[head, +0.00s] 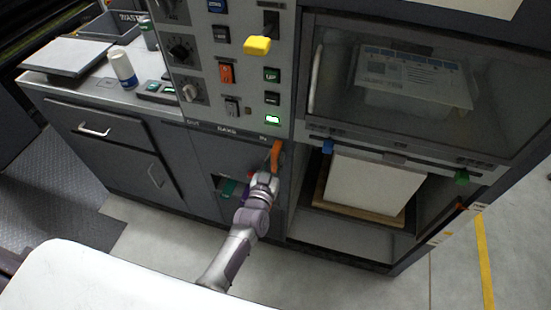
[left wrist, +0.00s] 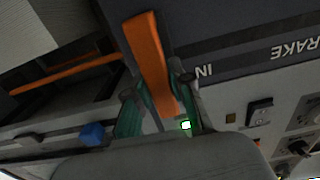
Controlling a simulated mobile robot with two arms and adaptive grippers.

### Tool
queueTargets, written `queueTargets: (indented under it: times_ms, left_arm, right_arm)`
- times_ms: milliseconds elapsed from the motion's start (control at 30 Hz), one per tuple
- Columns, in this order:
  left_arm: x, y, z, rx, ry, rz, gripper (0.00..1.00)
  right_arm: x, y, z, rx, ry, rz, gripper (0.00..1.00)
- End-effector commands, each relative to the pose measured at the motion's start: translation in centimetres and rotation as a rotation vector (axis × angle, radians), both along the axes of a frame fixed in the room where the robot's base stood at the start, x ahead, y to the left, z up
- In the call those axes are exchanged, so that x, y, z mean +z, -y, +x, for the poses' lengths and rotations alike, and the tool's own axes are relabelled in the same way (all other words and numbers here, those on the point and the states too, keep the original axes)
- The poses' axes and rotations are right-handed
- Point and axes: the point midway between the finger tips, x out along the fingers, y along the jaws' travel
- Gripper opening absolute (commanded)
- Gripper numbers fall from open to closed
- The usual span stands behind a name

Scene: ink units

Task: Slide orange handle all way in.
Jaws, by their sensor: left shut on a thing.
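The orange handle (head: 277,154) stands on the dark front panel of the machine, just below the label strip, at its "IN" end. In the left wrist view the orange handle (left wrist: 148,52) runs between the fingers, beside the upside-down "IN" lettering. My left gripper (head: 264,178) is at the handle's lower part in the head view. In the left wrist view my left gripper (left wrist: 158,94) is shut on the handle, one finger on each side. The handle's lower end is partly hidden by the gripper. My right gripper is not in view.
A control panel with a yellow lever (head: 257,46) and lit green buttons is above. To the right is an open bay with a white paper stack (head: 372,192) and blue and green knobs. A drawer cabinet (head: 100,133) is on the left. The floor in front is clear.

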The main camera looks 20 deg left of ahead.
Motion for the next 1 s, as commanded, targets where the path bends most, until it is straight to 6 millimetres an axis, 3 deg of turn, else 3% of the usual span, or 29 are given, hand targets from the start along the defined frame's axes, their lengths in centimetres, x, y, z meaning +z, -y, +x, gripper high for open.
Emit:
queueTargets:
  times_ms: [300, 333, 467, 800, 1000]
  left_arm:
    - [-0.2, 0.6, -0.1, -0.009, -0.005, -0.002, 0.0]
    - [-0.2, 0.6, -0.1, -0.01, -0.005, -0.002, 0.25]
    - [-0.2, 0.6, -0.1, -0.009, -0.005, -0.002, 0.46]
    - [-0.1, 0.4, -0.3, -0.005, -0.002, -0.001, 0.48]
    - [-0.2, 0.3, -2.9, -0.005, -0.004, -0.002, 0.48]
  right_arm:
    - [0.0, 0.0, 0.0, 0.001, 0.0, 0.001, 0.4]
    - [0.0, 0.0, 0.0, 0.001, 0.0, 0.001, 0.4]
    - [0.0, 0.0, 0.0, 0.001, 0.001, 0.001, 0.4]
    - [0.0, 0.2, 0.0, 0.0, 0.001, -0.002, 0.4]
    - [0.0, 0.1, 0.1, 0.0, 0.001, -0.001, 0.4]
